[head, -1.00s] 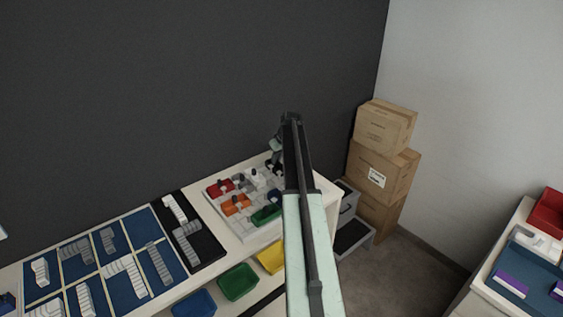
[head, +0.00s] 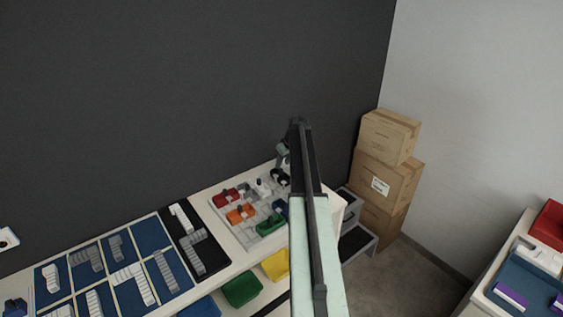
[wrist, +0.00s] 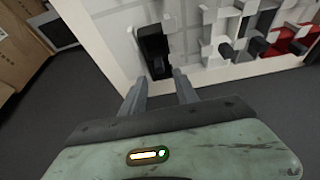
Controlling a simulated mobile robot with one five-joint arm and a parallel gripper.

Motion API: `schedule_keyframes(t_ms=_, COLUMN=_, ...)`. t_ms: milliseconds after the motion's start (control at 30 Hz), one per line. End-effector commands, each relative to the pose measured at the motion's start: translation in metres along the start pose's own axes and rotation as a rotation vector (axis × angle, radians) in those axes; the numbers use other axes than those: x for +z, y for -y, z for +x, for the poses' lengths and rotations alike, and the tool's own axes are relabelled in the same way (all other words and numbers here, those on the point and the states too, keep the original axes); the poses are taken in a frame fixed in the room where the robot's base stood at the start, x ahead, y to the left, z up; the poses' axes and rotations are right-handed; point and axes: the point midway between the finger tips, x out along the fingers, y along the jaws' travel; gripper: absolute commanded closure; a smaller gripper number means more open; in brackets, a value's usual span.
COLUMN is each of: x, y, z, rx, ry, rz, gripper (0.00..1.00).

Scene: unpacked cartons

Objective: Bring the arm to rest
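My arm rises through the middle of the head view, over the right end of a white shelf unit. My gripper shows in the wrist view (wrist: 160,90), its two grey fingers apart with nothing between them. Just beyond the fingertips in that view, a black piece (wrist: 153,50) stands on the white board. In the head view the fingers are largely hidden behind my arm. The white board (head: 238,226) holds red, orange, green, blue and black pieces.
Blue compartments (head: 128,245) with grey stepped blocks and a black tray (head: 187,216) lie left of the board. Green (head: 242,289) and yellow (head: 275,265) bins sit below. Stacked cartons (head: 385,178) stand right, and another table (head: 476,297) is at far right.

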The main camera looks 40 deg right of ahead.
Motion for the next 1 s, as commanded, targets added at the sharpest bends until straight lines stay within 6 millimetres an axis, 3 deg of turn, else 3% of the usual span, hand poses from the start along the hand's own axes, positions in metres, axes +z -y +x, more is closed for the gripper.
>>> schedule_keyframes(t_ms=33, x=-0.003, y=0.001, z=-0.02, rx=0.0, ry=0.0, rz=0.0, gripper=0.64)
schedule_keyframes(t_ms=167, x=-0.002, y=0.001, z=-0.035, rx=0.0, ry=-0.001, rz=0.0, gripper=0.64)
schedule_keyframes(t_ms=733, x=-0.003, y=0.005, z=-0.032, rx=-0.003, ry=-0.001, rz=-0.006, gripper=0.64)
schedule_keyframes(t_ms=767, x=-0.007, y=0.011, z=-0.03, rx=-0.006, ry=-0.001, rz=-0.013, gripper=0.64)
schedule_keyframes(t_ms=867, x=-0.03, y=0.054, z=-0.015, rx=-0.028, ry=-0.001, rz=-0.066, gripper=0.64)
schedule_keyframes(t_ms=967, x=-0.055, y=0.133, z=0.003, rx=-0.064, ry=-0.001, rz=-0.153, gripper=0.64)
schedule_keyframes(t_ms=1000, x=-0.059, y=0.169, z=0.008, rx=-0.078, ry=0.001, rz=-0.192, gripper=0.64)
